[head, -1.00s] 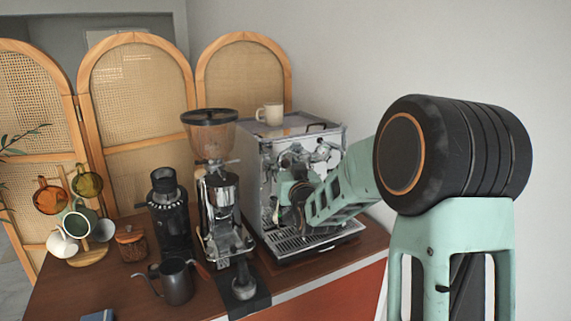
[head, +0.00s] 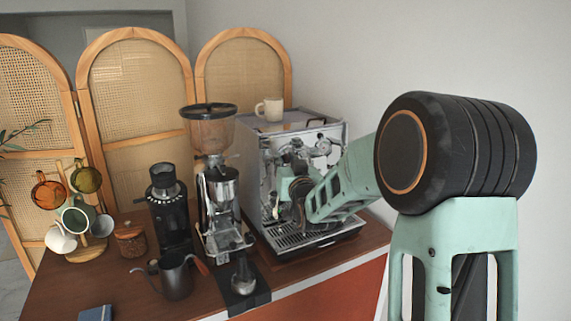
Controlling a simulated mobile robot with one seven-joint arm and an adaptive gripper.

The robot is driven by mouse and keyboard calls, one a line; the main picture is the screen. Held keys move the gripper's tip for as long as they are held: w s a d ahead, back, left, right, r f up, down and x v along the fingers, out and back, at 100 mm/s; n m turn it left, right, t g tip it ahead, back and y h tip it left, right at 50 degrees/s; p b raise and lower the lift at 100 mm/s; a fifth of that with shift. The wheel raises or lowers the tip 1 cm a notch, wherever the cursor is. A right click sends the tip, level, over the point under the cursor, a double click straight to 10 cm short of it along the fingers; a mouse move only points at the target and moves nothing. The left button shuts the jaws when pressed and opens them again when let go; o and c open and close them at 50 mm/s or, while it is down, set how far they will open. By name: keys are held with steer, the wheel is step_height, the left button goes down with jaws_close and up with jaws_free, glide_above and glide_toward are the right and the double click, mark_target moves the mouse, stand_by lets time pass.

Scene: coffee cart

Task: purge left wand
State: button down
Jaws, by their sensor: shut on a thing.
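The chrome espresso machine (head: 254,178) stands at the right end of the wooden cart top. My gripper (head: 284,160) is at the left part of the machine's front, seen from behind my arm. By its pose it is closed on a small part there, at the left wand's knob, but my wrist hides the fingertips and the contact. The left wand itself cannot be made out clearly behind my gripper. The drip tray (head: 300,238) lies below my wrist.
A grinder (head: 213,135) and a black grinder (head: 170,205) stand left of the machine. A cream mug (head: 270,109) sits on the machine.

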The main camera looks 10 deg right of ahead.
steer(key=shift+s+f+t+b, duration=0.1)
steer(key=shift+f+t+b, duration=0.55)
steer(key=shift+b, duration=2.3)
steer(key=t+b, duration=0.1)
steer(key=b, duration=0.6)
steer(key=f+m+t+b, duration=0.1)
steer(key=t+b, duration=0.1)
steer(key=b, duration=0.6)
steer(key=shift+s+f+m+h, duration=0.15)
steer(key=shift+f+m+h, duration=0.05)
steer(key=shift+m+h, duration=0.1)
steer(key=t+b, duration=0.1)
steer(key=b, duration=0.1)
steer(key=shift+b, duration=0.3)
steer(key=shift+m+t+b, duration=0.35)
steer(key=shift+m+b, duration=0.05)
steer(key=shift+b, duration=1.2)
steer(key=shift+d+r, duration=0.1)
steer(key=c, duration=1.8)
jaws_free()
steer(key=shift+o, duration=0.2)
